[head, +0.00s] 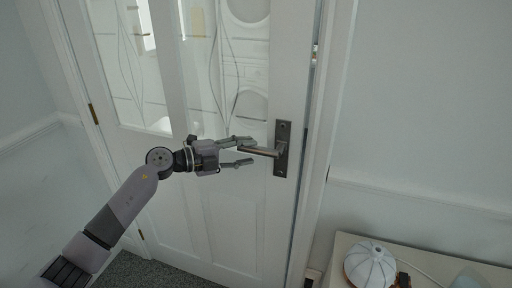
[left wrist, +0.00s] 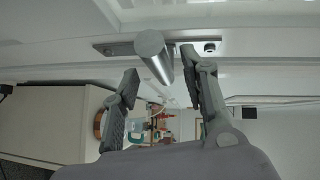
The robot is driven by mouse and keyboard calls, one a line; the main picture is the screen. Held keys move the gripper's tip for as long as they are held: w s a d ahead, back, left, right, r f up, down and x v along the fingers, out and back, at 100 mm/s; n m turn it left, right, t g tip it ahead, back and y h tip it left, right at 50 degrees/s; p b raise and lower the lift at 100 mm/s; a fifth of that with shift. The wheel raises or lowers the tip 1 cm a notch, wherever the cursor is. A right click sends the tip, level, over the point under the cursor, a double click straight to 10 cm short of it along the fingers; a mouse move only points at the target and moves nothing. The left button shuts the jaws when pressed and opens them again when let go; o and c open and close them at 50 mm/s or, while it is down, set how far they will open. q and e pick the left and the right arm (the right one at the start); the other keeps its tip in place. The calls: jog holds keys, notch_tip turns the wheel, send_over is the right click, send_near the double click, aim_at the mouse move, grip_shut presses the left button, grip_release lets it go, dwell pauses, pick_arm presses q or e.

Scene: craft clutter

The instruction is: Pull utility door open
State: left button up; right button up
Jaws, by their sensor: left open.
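The white utility door (head: 240,205) has glass panes in its upper part and stands shut or nearly shut in its frame. Its grey metal lever handle (head: 262,151) points left from a dark plate near the door's right edge. My left gripper (head: 246,152) is open at the lever's free end, one finger above and one below it. In the left wrist view the round lever (left wrist: 154,58) lies between the fingertips (left wrist: 160,78), with space on at least one side. My right gripper is in neither view.
A pale cabinet (head: 345,244) stands right of the door, with a white ribbed dome-shaped object (head: 371,265) on it. A washing-machine-like white shape shows through the glass. Dark carpet (head: 160,274) lies in front of the door. The wall at right is bare.

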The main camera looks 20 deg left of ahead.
aim_at(251, 151)
pick_arm(q)
jog(key=shift+x, duration=1.8)
jog(key=shift+c, duration=0.4)
grip_shut()
